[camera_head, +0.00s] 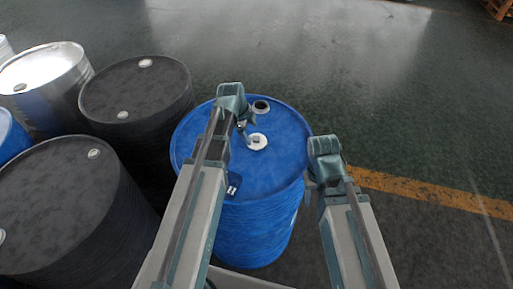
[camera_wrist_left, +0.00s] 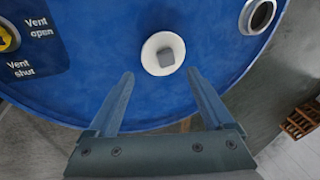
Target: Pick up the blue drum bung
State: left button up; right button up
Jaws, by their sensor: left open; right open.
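A blue drum (camera_head: 285,165) stands upright in the middle of the head view. On its lid is a round white bung (camera_head: 257,141) with a small grey square centre. The bung also shows in the left wrist view (camera_wrist_left: 150,53), beyond the fingertips and roughly in line with the gap between them. My left gripper (camera_wrist_left: 160,74) is open and empty over the lid; in the head view it (camera_head: 244,130) is just left of the bung and partly hidden by its own wrist. My right gripper (camera_head: 311,187) is open beside the drum's right edge, its fingers mostly hidden.
A ringed round opening (camera_head: 261,106) sits near the lid's far rim. A dark vent label (camera_wrist_left: 38,50) is on the lid. Black drums (camera_head: 138,92) and a steel drum (camera_head: 42,72) crowd the left. The floor right of the drum is clear, with a yellow line (camera_head: 425,192).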

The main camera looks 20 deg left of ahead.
aim_at(255, 142)
pick_arm(q)
jog(key=shift+s+b+x, duration=0.2)
jog(key=shift+b+x, duration=2.8)
jog(key=shift+x, duration=0.65)
